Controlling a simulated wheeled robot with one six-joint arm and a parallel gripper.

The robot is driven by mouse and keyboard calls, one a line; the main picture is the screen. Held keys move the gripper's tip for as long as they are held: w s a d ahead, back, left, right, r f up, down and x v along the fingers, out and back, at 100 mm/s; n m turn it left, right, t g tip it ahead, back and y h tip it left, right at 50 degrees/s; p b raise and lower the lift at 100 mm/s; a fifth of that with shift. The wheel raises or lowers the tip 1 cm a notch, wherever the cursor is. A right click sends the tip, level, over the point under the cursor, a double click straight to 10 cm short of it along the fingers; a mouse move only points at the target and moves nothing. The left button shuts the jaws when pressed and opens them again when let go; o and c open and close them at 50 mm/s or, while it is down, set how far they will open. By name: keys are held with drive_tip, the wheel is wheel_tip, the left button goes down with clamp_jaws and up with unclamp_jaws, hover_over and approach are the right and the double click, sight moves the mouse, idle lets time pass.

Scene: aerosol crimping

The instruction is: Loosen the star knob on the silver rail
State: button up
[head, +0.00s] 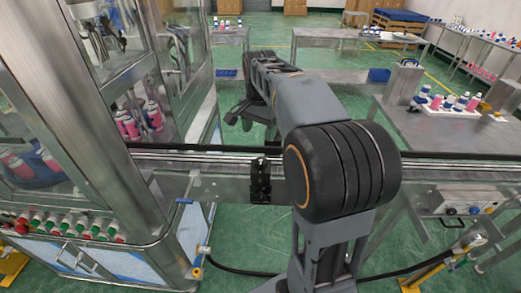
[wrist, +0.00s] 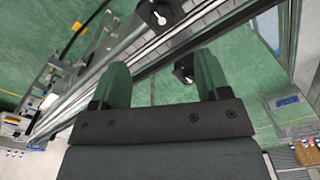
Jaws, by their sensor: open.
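The silver rail (head: 225,160) runs across the conveyor in the head view and slants across the wrist view (wrist: 125,45). A black clamp (head: 260,180) sits on its near side. In the wrist view two black clamp blocks with silver pins show, one at the top (wrist: 160,14) and one beyond the fingers (wrist: 183,72). I cannot make out the star shape of a knob on either. My gripper (head: 238,112) is over the far side of the conveyor.
A glass-walled machine (head: 110,100) with a metal frame stands at the left, with a row of buttons (head: 65,225) below. Steel tables (head: 435,130) with bottles stand at the right. Green floor (head: 240,225) lies open around the conveyor. A black cable (head: 240,270) crosses the floor.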

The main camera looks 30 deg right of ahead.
sight(261, 160)
drive_tip(key=shift+m, duration=0.6)
drive_tip(key=f, duration=0.8)
drive_tip(key=w+d+f+p, duration=0.1)
drive_tip(key=f, duration=0.3)
drive_tip(key=shift+w+f, duration=0.1)
drive_tip(key=shift+f, duration=0.25)
drive_tip(key=c, duration=0.9)
drive_tip(key=shift+c, duration=0.2)
